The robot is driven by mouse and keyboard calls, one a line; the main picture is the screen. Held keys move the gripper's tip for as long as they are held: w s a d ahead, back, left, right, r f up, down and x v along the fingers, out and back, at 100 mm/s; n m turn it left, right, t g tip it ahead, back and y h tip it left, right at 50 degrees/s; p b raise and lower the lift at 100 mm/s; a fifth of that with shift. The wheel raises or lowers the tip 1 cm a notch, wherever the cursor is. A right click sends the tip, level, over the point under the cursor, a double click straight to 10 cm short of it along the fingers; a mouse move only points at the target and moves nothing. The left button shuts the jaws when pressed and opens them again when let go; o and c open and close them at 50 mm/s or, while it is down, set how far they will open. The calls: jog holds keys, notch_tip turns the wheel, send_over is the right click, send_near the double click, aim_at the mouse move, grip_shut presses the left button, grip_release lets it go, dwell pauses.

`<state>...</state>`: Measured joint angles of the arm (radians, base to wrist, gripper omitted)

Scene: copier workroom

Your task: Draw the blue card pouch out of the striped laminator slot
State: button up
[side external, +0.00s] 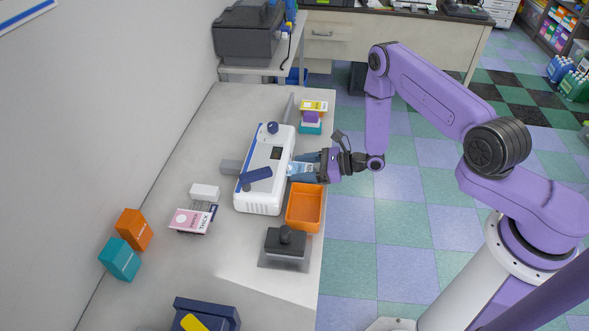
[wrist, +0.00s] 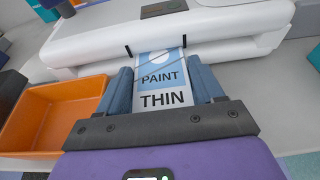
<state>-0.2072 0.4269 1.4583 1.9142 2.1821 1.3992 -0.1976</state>
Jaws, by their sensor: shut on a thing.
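The white laminator (side external: 262,170) stands on the grey table, with a dark blue piece and a blue knob on top. In the wrist view, the laminator (wrist: 225,28) has a long front slot with short black marks at either side of the pouch; no stripes can be made out. The blue and white card pouch (wrist: 160,78), reading "PAINT THIN", sticks out of the slot toward me; its far end is hidden inside. My gripper (wrist: 160,70) is shut on the pouch, a blue-grey finger along each side. The side view shows my gripper (side external: 304,166) at the laminator's right face.
An orange tray (side external: 303,226) stands close beside my gripper, and a black device (side external: 286,243) lies beyond it. Small stacked blocks (side external: 312,128) stand at the table's far right. A pink card pile (side external: 190,220) and a white box (side external: 204,191) lie left of the laminator.

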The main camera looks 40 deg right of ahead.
jog(key=shift+f+v, duration=0.2)
jog(key=shift+v, duration=1.15)
jog(key=shift+f+v, duration=0.25)
jog(key=shift+v, duration=1.15)
jog(key=shift+s+d, duration=0.1)
jog(key=shift+d, duration=0.05)
jog(key=v, duration=0.2)
jog(key=f+v, duration=0.1)
jog(key=v, duration=0.2)
jog(key=shift+s+d, duration=0.2)
jog(key=shift+s, duration=0.1)
